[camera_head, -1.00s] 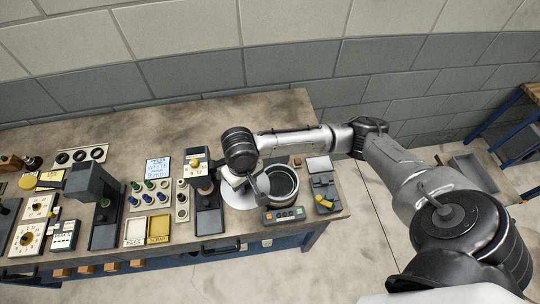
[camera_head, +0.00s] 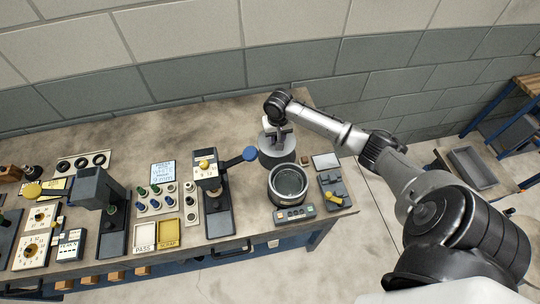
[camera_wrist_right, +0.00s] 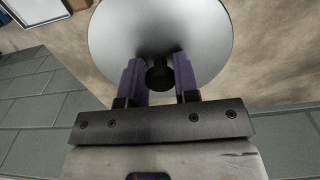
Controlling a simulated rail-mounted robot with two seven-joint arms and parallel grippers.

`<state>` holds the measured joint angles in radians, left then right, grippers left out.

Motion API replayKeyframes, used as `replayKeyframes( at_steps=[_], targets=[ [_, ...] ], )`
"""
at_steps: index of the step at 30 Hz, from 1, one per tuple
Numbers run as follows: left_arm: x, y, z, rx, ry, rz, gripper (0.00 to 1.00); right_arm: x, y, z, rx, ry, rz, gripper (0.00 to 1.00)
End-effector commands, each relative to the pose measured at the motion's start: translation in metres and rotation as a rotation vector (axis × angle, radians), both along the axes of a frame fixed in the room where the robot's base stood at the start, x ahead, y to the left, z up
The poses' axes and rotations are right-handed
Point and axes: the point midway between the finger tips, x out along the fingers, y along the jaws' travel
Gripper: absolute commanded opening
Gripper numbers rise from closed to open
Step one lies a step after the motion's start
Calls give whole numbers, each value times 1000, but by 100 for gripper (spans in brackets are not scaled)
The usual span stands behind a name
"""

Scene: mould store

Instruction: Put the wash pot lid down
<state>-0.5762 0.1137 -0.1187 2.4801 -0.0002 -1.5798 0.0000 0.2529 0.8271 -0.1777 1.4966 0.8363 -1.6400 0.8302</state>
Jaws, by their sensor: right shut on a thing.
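The wash pot lid, a round silver-grey disc with a black knob, shows in the head view (camera_head: 266,144) behind the pot, near the back of the bench. It fills the upper middle of the right wrist view (camera_wrist_right: 205,30). My right gripper (camera_head: 281,134) is shut on the lid's knob, with its purple fingers (camera_wrist_right: 160,77) either side of it. I cannot tell whether the lid touches the bench. The open wash pot (camera_head: 289,182) stands in front of it, with its inside showing. My left gripper is not in view.
A control box with buttons (camera_head: 294,214) sits in front of the pot, and a grey fixture with a yellow lever (camera_head: 333,193) to its right. A press with a blue-ended handle (camera_head: 213,190) stands left. The bench's back strip (camera_head: 215,120) is clear.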

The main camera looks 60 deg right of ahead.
Motion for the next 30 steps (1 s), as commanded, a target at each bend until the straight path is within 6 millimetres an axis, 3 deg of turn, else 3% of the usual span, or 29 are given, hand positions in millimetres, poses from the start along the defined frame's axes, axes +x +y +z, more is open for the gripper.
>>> replayKeyframes(
  at_steps=[6, 12, 22, 30],
  targets=[
    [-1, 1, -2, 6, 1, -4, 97, 1, -17, -21, 8, 6, -13, 2],
    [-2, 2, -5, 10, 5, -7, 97, 1, -18, -52, 8, 4, -12, 2],
    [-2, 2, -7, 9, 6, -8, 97, 1, -18, -72, 7, 3, -12, 2],
    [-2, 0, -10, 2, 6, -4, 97, 1, -17, -102, 8, 2, -12, 2]
  ],
)
